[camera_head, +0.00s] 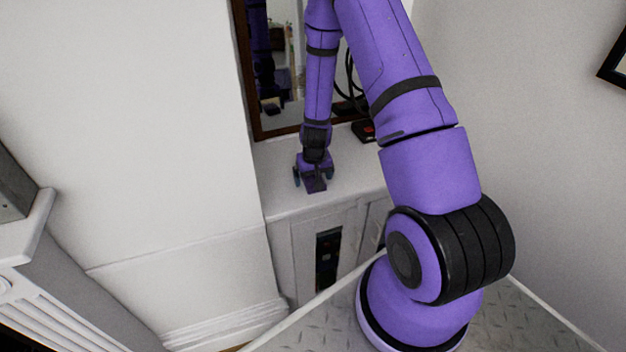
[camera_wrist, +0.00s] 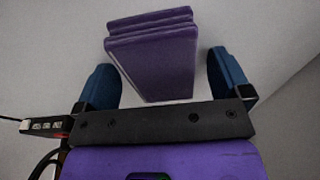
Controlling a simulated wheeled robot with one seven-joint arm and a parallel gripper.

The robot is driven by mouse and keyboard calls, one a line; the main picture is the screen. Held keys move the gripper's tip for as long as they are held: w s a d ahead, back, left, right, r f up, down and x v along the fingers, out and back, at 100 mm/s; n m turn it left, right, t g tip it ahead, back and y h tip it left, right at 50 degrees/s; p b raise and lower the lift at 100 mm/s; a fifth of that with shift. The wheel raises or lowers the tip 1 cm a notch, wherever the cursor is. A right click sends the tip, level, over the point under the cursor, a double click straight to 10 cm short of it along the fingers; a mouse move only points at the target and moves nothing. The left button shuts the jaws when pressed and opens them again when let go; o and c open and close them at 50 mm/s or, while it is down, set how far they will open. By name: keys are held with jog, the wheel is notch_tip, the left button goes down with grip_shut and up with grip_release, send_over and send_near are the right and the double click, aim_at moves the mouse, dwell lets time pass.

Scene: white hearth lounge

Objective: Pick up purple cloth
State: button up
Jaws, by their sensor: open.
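The purple cloth (camera_wrist: 155,62) shows in the wrist view as a folded, layered purple block on the white cabinet top. It lies between the two blue fingertips of my gripper (camera_wrist: 164,80), with a visible gap on each side. In the head view my gripper (camera_head: 313,178) is low over the cabinet top, near its front edge. A small dark purple piece of the cloth (camera_head: 316,186) shows there at the fingers, and the rest is hidden behind the gripper. My gripper is open and is not closed on the cloth.
The white cabinet (camera_head: 345,183) has a dark-framed mirror (camera_head: 283,119) behind it. A dark device with a red light (camera_head: 363,130) and black cables sits at the back; a black socket strip (camera_wrist: 45,126) shows in the wrist view. A white wall juts out at left.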

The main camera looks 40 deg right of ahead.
jog(key=c, duration=1)
jog(key=shift+r, duration=0.15)
